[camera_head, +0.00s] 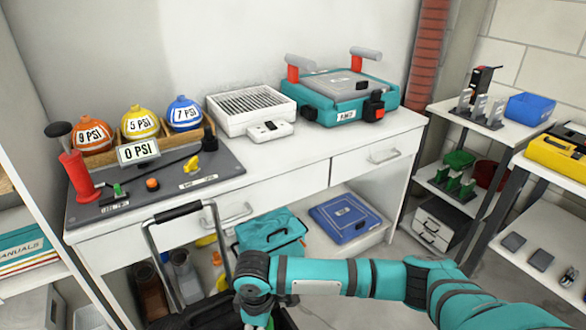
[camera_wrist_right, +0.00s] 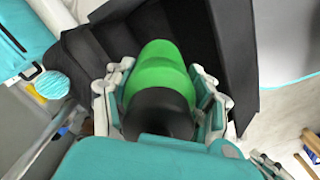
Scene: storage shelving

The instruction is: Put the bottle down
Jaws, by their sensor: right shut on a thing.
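The bottle (camera_wrist_right: 160,72) is green with a black part at the near end. In the right wrist view it sits between the fingers of my right gripper (camera_wrist_right: 160,92), which is shut on it. A black panelled surface (camera_wrist_right: 225,45) lies behind the bottle; I cannot tell whether the bottle touches it. In the head view my right gripper (camera_head: 258,305) is low at the bottom edge, in front of the white workbench (camera_head: 290,172). Only a sliver of green shows below it there. My left gripper is not in view.
A metal handle (camera_head: 178,212) with a black grip rises in front of the bench, near a dark case. A teal bag (camera_head: 270,235) and a blue box (camera_head: 345,217) lie on the lower shelf. Gauges, a vent box and a teal machine (camera_head: 345,95) crowd the benchtop; its front middle is clear.

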